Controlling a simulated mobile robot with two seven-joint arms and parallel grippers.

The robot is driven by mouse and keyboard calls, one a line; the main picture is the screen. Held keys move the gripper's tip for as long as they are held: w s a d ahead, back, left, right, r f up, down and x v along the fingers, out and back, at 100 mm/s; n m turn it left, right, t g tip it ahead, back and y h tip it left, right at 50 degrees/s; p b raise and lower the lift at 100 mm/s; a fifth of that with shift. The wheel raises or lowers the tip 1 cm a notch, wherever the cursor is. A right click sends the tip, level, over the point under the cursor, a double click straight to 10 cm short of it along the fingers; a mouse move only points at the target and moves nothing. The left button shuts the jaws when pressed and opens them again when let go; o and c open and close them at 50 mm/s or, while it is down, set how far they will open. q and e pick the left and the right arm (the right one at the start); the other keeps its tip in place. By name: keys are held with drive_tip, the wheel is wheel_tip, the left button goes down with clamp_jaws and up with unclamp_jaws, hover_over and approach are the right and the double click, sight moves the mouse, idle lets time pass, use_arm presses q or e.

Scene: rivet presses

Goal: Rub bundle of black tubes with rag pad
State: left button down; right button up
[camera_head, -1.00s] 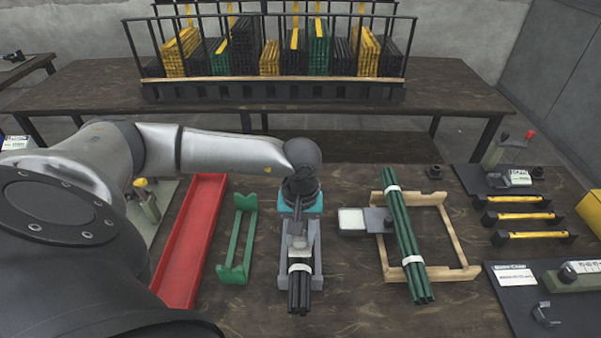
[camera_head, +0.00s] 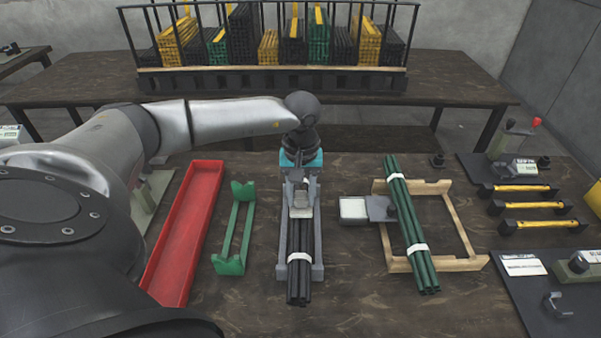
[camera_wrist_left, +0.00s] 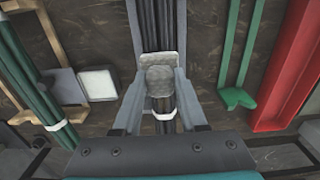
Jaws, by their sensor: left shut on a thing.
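The bundle of black tubes (camera_head: 300,270) lies in a grey cradle (camera_head: 318,270), with a white band around its near part. It also shows in the left wrist view (camera_wrist_left: 155,25), with a white band (camera_wrist_left: 166,116) between my fingers. My left gripper (camera_head: 301,200) is over the far part of the bundle, pointing down. It is shut on the rag pad (camera_wrist_left: 160,68), a light grey block that also shows in the head view (camera_head: 301,211). The pad is over the tubes; its underside is hidden, so I cannot tell if it touches. My right gripper is not in view.
A green bundle (camera_head: 408,225) lies across a wooden frame (camera_head: 455,225) at right, beside a white block (camera_head: 353,208). A green holder (camera_head: 232,235) and a red tray (camera_head: 185,235) are at left. A tube rack (camera_head: 270,82) stands on the back table.

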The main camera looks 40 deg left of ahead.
use_arm(q)
drive_tip(key=shift+w+a+b, duration=1.25)
drive_tip(key=shift+w+a, duration=0.15)
drive_tip(key=shift+w, duration=0.25)
drive_tip(key=shift+w+a+f+b, duration=0.15)
drive_tip(key=shift+w+a+b, duration=0.6)
drive_tip(key=shift+w+b, duration=0.2)
drive_tip(key=shift+w+a+b, duration=0.3)
drive_tip(key=shift+w+a, duration=0.15)
drive_tip(key=shift+w, duration=0.05)
drive_tip(key=shift+r+p, duration=0.7)
drive_tip(key=shift+r, duration=0.1)
drive_tip(key=shift+r+p, duration=1.8)
drive_tip(key=shift+r, duration=0.5)
